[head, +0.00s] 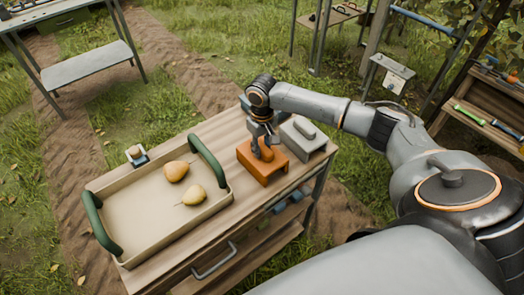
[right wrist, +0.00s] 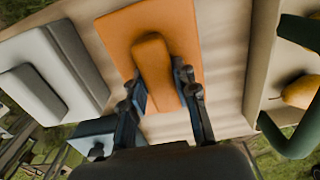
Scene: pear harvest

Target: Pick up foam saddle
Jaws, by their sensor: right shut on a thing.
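The foam saddle (head: 262,166) is an orange block with a raised orange grip along its top. It is at the right part of the wooden bench (head: 237,205), and I cannot tell any gap beneath it. My right gripper (head: 262,146) comes down on it from above, its fingers closed on both sides of the raised grip. The right wrist view shows the saddle (right wrist: 187,30) ahead, with the dark fingers of the right gripper (right wrist: 158,88) against the grip's sides. My left gripper is in neither view.
A grey block (head: 303,137) with a light top grip stands close to the saddle's right. A beige tray (head: 125,218) with green handles holds two pears (head: 176,171) on the left. A small item (head: 137,155) sits behind the tray. Grass lies around the bench.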

